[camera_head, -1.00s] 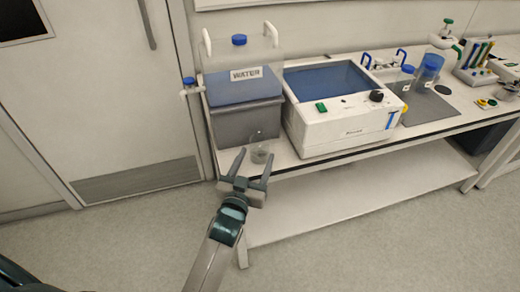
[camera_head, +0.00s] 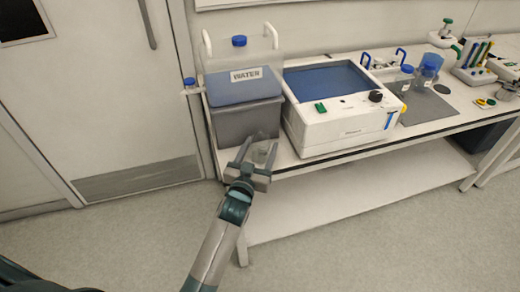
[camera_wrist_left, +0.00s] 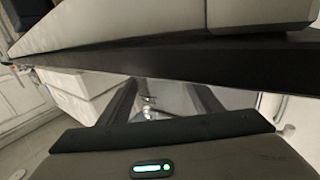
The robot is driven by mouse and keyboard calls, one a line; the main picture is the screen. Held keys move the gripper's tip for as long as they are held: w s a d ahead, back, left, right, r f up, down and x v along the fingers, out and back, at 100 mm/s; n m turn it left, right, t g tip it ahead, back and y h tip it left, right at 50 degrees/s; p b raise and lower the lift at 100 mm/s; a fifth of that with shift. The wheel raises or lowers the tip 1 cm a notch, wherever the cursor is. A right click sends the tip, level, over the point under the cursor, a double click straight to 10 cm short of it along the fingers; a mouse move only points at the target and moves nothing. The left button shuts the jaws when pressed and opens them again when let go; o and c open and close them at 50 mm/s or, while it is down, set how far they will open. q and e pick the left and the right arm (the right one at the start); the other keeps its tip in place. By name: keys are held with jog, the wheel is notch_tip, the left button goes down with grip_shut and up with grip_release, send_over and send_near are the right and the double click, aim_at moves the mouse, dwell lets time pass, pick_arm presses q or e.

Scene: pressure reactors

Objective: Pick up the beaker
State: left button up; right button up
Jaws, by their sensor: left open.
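The beaker (camera_head: 261,154) is a small clear glass vessel near the front left edge of the bench, in front of the grey box under the water container. My left gripper (camera_head: 259,145) is open, with one finger on each side of the beaker as seen in the head view. In the left wrist view a clear, shiny shape that looks like the beaker (camera_wrist_left: 174,99) shows between the open fingers (camera_wrist_left: 165,95). I cannot tell whether either finger touches it. My right gripper is not in view.
The water container (camera_head: 247,86) stands on a grey box (camera_head: 245,124) behind the beaker. A white water bath (camera_head: 345,120) is close on its right. Blue-capped bottles (camera_head: 405,75) stand farther right. The lower shelf (camera_head: 350,195) is bare.

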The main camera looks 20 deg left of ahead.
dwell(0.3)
pick_arm(q)
jog(key=c, duration=0.9)
jog(key=shift+c, duration=0.2)
